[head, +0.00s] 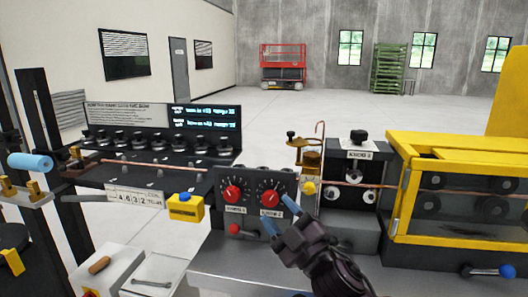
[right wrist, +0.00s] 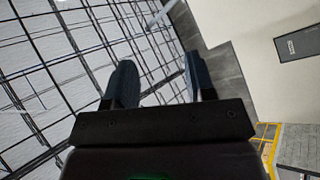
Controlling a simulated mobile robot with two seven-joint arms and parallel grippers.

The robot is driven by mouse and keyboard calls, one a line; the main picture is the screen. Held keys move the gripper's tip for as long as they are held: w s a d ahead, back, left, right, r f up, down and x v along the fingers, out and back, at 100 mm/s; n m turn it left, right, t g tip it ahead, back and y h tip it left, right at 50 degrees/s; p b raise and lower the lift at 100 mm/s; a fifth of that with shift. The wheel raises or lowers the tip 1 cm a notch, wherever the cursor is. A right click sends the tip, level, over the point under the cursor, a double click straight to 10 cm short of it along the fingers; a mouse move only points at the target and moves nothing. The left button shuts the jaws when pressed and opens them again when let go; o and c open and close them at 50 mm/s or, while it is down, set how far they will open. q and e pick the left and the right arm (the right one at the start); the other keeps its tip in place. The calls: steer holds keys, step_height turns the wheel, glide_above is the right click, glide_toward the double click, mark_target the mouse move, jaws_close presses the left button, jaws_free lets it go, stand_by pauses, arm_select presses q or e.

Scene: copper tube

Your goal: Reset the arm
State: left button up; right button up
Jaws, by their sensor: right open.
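My right gripper (head: 281,216) is in the lower middle of the head view, in front of a dark control box (head: 250,198) with two red knobs. Its two blue-tipped fingers are apart, with nothing between them. In the right wrist view, the right gripper's fingers (right wrist: 160,85) also stand apart and empty, with a gridded surface and the room wall beyond. The left gripper does not show in the head view. A copper tube (head: 160,167) runs level along the machine on the left, and copper also enters the yellow-framed unit on the right.
The yellow guard frame (head: 398,200) stands close on the right. A box with a blue button (head: 185,207) stands left of the control box. A grey bench surface (head: 235,272) lies below the gripper. The floor (head: 290,110) behind the machine is open, with a red lift (head: 283,66) far back.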

steer(key=s+d+f+m+g+h, duration=0.2)
steer(key=s+d+f+m+h, duration=0.3)
steer(key=d+f+m+h, duration=0.3)
steer(key=s+d+f+m+g+h, duration=0.2)
steer(key=s+d+f+m+h, duration=0.3)
steer(key=d+f, duration=0.45)
steer(key=s+d+f+m+g+h, duration=0.1)
steer(key=s+d+f+m+g, duration=0.3)
steer(key=s, duration=0.7)
steer(key=s+d+f+g, duration=0.3)
steer(key=s+f+g, duration=0.3)
steer(key=s, duration=0.6)
steer(key=w+f+n+t, duration=0.1)
steer(key=w+f+t, duration=0.7)
steer(key=f, duration=0.2)
steer(key=shift+w, duration=0.25)
